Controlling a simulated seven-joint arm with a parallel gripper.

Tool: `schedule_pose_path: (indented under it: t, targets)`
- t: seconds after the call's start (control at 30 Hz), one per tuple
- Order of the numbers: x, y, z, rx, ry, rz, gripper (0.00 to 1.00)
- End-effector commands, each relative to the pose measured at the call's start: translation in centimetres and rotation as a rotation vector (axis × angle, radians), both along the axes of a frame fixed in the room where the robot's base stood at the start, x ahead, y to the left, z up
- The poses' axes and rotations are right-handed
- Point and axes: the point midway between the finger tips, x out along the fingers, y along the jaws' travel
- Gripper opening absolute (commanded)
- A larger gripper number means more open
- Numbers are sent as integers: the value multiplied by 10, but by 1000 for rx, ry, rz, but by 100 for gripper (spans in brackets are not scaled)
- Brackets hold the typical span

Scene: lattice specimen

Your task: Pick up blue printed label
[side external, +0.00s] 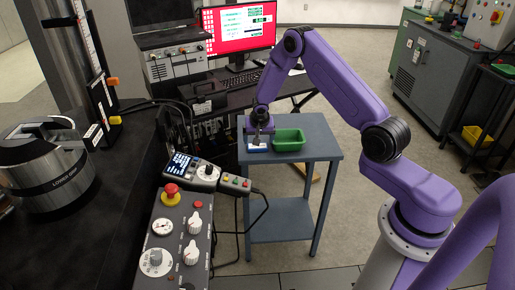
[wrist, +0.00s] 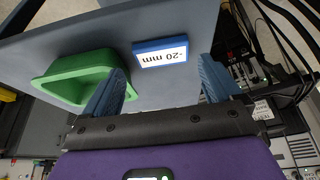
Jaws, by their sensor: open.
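The blue printed label (wrist: 161,52) is a small blue-edged block with a white face that reads "-20 mm". It lies on the grey table, and in the side external view (side external: 257,149) it is partly covered by my gripper. My gripper (wrist: 160,82) is open, with its blue fingers spread to either side of the label's near edge in the wrist view. Nothing is between the fingers' inner faces that I can see held. In the side external view my gripper (side external: 259,138) is low over the label. Whether the fingers touch the table is unclear.
A green tray (wrist: 57,73) sits beside the label, close to one finger; it also shows in the side external view (side external: 289,147). The grey table (side external: 320,151) has free room to the right. A control panel (side external: 182,240) and a monitor desk stand nearby.

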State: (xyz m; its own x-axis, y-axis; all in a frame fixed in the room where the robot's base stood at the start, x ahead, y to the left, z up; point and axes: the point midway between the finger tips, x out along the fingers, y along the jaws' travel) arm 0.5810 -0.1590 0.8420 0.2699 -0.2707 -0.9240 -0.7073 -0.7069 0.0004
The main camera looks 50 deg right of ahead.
Motion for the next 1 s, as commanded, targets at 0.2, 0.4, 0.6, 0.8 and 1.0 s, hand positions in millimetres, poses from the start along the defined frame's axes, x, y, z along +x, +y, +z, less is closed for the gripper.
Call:
schedule_pose_path:
  t: [0.2,0.4,0.6,0.8,1.0]
  targets:
    - [5,-4,-10,0,0,-1,92]
    - [15,-13,-32,1,1,0,92]
    - [20,-17,-47,0,0,1,92]
    - [20,-18,-48,0,-1,1,92]
    - [20,-18,-48,1,-1,0,56]
